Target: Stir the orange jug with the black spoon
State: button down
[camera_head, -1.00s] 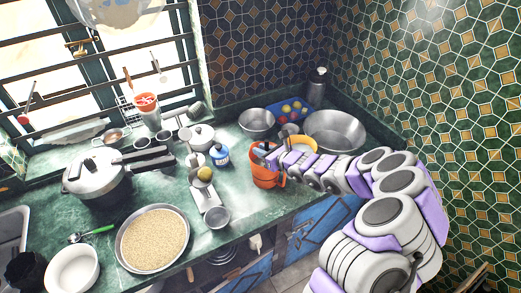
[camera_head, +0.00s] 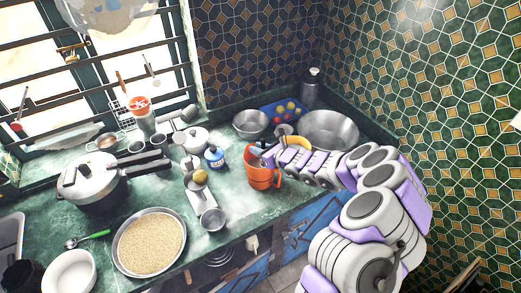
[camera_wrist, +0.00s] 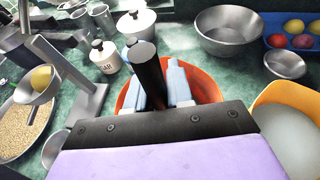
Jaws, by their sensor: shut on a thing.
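The orange jug (camera_head: 262,179) stands upright near the front edge of the green counter. In the wrist view its orange rim (camera_wrist: 205,84) shows around and below my gripper (camera_wrist: 163,82). My gripper's pale fingers are shut on the black spoon, whose dark handle (camera_wrist: 146,66) points up between them toward the camera. In the head view my gripper (camera_head: 274,154) is just above the jug's mouth, reaching in from the right. The spoon's lower end is hidden by the gripper, so its depth in the jug cannot be told.
A yellow-orange bowl (camera_wrist: 260,104) stands close right of the jug. Steel bowls (camera_head: 330,130) and a blue tray of fruit (camera_head: 291,109) are behind. A blue-labelled jar (camera_head: 215,157) and a scale with a steel cup (camera_head: 213,219) stand left. Some bare counter (camera_head: 235,190) lies between.

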notch_tip(320, 180, up, 10)
jog(key=p, duration=0.5)
jog(key=shift+r, duration=0.15)
dwell(0.5)
jog(key=shift+s+d+f+b, duration=0.1)
jog(key=shift+f+b, duration=0.2)
jog(key=shift+b, duration=0.4)
jog(key=shift+s+t+b, duration=0.1)
jog(key=shift+t+b, duration=0.2)
jog(key=shift+b, duration=0.25)
jog(key=b, duration=0.2)
jog(key=s+b, duration=0.1)
jog(key=b, duration=0.2)
jog(key=shift+d+n+t+y, duration=0.2)
jog(key=shift+n+t+y, duration=0.1)
jog(key=shift+t, duration=0.1)
jog(key=shift+f+b, duration=0.1)
jog(key=shift+b, duration=0.6)
